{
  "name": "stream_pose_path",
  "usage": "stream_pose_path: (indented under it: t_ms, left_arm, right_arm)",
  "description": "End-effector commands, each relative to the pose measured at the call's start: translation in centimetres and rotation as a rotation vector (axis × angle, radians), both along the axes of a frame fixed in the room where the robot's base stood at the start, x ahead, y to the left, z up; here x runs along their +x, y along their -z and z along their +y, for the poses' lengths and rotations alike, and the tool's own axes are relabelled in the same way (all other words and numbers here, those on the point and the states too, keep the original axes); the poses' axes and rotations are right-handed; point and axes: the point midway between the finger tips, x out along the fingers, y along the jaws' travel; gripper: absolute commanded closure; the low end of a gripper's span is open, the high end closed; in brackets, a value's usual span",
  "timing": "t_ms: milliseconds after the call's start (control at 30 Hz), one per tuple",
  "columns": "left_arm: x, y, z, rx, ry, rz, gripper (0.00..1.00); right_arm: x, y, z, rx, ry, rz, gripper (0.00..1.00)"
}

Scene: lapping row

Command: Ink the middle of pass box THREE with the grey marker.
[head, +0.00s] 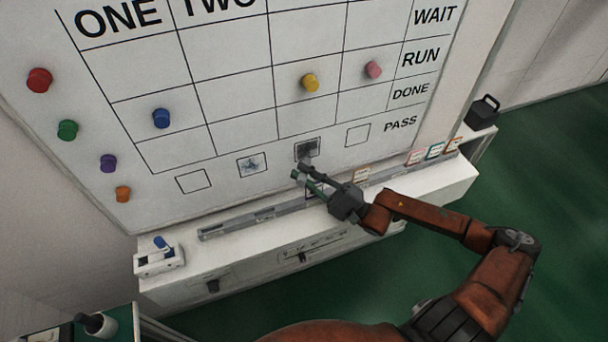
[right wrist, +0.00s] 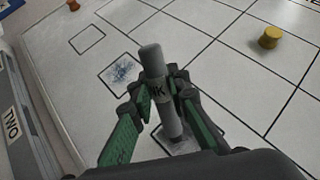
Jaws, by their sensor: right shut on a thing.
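The white board (head: 240,120) has a row of small pass boxes along its lower edge. Pass box THREE (head: 306,146), third from the left, has grey ink in it; its grey patch shows partly in the right wrist view (right wrist: 184,146). My right gripper (head: 301,171) is at the board just below that box. In the right wrist view its green-padded fingers are shut on the grey marker (right wrist: 153,65), which carries partly hidden dark lettering. The marker's lower end is at the grey patch; I cannot tell whether it touches. My left gripper is out of view.
Pass box TWO (head: 251,165) holds a blue scribble; boxes ONE (head: 194,181) and four (head: 358,134) are blank. Coloured magnets, such as the yellow one (head: 310,82), sit on the board. A ledge with a rail (head: 240,224) and cards (head: 415,156) runs below.

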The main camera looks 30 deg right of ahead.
Motion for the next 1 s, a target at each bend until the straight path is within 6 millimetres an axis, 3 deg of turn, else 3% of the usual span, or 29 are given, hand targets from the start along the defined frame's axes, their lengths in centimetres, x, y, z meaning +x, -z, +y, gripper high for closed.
stream_pose_path:
  t_ms: [667, 1000]
  left_arm:
    - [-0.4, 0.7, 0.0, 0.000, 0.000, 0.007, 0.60]
    - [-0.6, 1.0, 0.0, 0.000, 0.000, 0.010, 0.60]
  right_arm:
    - [1.0, 0.0, -0.4, -0.001, 0.000, 0.001, 1.00]
    - [0.3, 0.1, -2.7, -0.002, 0.002, 0.002, 1.00]
